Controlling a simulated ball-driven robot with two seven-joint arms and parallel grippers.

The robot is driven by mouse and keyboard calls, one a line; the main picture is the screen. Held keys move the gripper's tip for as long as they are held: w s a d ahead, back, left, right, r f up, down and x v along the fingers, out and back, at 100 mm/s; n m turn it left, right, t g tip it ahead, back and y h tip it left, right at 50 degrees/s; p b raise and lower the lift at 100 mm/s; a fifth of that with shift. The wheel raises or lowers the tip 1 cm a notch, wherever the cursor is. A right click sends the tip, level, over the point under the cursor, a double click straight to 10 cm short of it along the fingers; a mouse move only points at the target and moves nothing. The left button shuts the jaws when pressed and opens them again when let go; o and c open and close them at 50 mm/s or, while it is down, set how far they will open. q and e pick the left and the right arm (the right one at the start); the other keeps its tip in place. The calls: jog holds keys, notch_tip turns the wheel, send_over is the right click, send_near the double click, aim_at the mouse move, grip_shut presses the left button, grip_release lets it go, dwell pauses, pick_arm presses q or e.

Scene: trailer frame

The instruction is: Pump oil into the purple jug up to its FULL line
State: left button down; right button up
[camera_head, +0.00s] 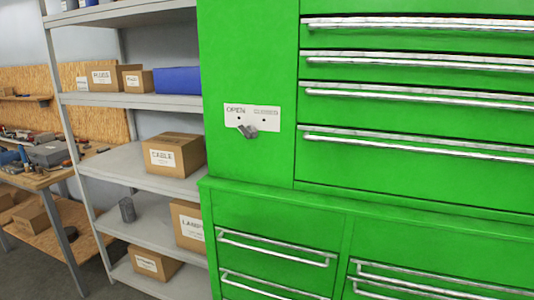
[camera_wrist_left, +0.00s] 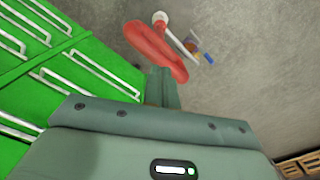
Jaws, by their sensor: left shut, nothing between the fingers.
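I cannot see the purple jug, its FULL line or a recognisable oil pump in either view. My left gripper (camera_wrist_left: 163,76) shows only in the left wrist view, with its grey-green fingers together and nothing between them. Beyond the fingertips is a red, elongated object (camera_wrist_left: 156,50) whose nature I cannot tell. A white round knob (camera_wrist_left: 160,18) with a pale rod shows beside it. I cannot tell whether the gripper touches the red object. My right gripper is in neither view.
A green drawer cabinet (camera_head: 250,60) with silver handles fills the right of the head view; a small latch (camera_head: 248,131) sits on its OPEN plate. Grey shelves (camera_head: 125,165) hold cardboard boxes and a blue bin (camera_head: 178,80). A workbench (camera_head: 40,180) stands left.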

pick_arm(q)
jog(key=shift+f, duration=0.15)
jog(key=shift+s+f+b, duration=0.1)
jog(key=shift+f+b, duration=2.55)
jog(key=shift+f, duration=2.9)
notch_tip(320, 180, up, 11)
jog(key=p, duration=1.1)
jog(key=shift+r, duration=0.15)
